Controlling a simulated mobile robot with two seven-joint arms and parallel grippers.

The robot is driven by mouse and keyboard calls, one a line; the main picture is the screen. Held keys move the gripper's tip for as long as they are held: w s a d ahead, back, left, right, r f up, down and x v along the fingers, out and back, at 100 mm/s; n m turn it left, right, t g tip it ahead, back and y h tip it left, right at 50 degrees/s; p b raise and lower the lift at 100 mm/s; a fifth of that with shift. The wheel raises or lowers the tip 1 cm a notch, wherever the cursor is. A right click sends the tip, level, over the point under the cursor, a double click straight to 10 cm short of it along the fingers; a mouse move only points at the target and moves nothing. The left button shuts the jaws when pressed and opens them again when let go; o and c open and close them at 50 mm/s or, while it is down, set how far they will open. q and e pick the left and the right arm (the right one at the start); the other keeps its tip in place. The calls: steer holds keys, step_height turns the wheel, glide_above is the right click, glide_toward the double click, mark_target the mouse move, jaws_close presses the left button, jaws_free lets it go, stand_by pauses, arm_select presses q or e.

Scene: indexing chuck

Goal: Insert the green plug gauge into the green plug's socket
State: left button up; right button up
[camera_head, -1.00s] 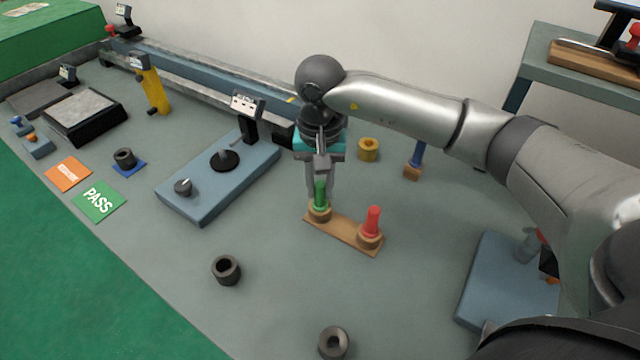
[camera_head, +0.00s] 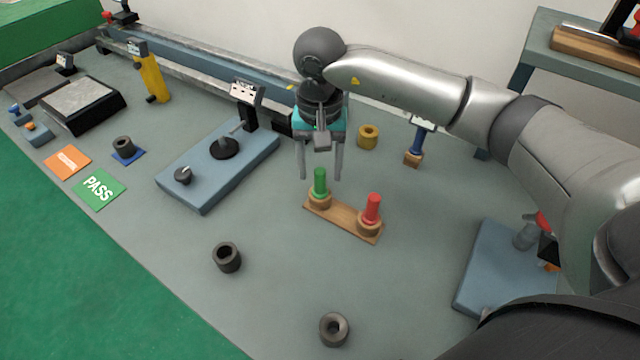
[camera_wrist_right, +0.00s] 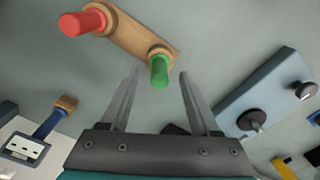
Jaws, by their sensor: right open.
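The green plug gauge (camera_head: 320,182) stands upright in the left socket (camera_head: 319,201) of a small wooden stand (camera_head: 343,220). The red plug gauge (camera_head: 372,208) stands in the stand's other socket. My right gripper (camera_head: 320,177) is open and empty, just above and behind the green plug, with its fingers pointing down. In the right wrist view the green plug (camera_wrist_right: 160,70) shows just beyond and between the two open fingertips (camera_wrist_right: 160,72), and no finger is seen touching it. My left gripper is not in view.
A blue-grey fixture (camera_head: 217,165) with a dial lies to the left. Dark rings (camera_head: 227,257) and (camera_head: 334,329) lie in front. A brass ring (camera_head: 368,136) and a blue-handled gauge (camera_head: 416,143) stand behind. The bench between the stand and front rings is clear.

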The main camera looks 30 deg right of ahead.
step_height(320, 180, up, 14)
steer(key=shift+f+p, duration=0.15)
steer(key=shift+p, duration=0.25)
